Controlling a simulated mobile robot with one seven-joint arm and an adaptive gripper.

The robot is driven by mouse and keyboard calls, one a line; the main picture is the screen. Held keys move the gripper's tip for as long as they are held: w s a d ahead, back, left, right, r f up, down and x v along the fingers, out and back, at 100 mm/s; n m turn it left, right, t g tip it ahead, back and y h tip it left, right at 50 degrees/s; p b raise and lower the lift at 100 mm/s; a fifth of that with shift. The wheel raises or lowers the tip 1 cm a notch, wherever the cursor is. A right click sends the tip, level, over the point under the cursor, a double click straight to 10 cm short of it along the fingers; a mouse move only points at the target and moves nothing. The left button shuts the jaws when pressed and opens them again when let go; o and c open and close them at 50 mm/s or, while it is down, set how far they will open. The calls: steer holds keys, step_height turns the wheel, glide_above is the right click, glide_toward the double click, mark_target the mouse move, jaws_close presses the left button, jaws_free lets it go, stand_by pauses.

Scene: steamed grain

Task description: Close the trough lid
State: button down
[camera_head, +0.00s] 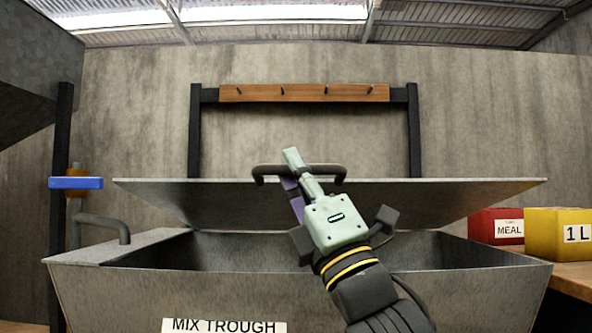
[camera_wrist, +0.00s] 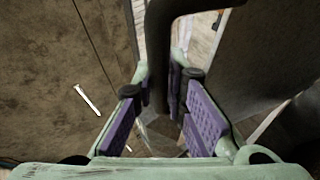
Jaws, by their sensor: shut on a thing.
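The grey metal trough (camera_head: 110,290), labelled "MIX TROUGH", stands in front of me with its dark inside showing. Its lid (camera_head: 440,200) is partly raised and tilted above the opening, with a gap at the front. A dark bar handle (camera_head: 262,171) is on the lid's upper edge. My gripper (camera_head: 300,170) reaches up over the lid and is shut on the handle. In the wrist view, the dark handle (camera_wrist: 158,50) passes between the purple-padded fingers of my gripper (camera_wrist: 163,90). The lid's hinge is hidden.
A red box marked "MEAL" (camera_head: 495,227) and a yellow box (camera_head: 557,235) sit on a wooden table (camera_head: 573,280) at the right. A blue-handled valve (camera_head: 76,183) and bent pipe (camera_head: 105,222) stand at the left. A peg rack (camera_head: 303,93) is behind.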

step_height(320, 180, down, 9)
steer(key=s+b, duration=0.1)
steer(key=b, duration=0.3)
steer(key=shift+s+r+n+y+b, duration=0.2)
steer(key=shift+s+n+y+b, duration=0.1)
steer(key=shift+s+n+b, duration=0.1)
steer(key=c, duration=1.6)
jaws_free()
steer(key=s+d+f, duration=0.2)
steer(key=s+d, duration=0.6)
steer(key=s, duration=0.3)
steer(key=shift+s+d, duration=0.15)
steer(key=shift+c, duration=0.4)
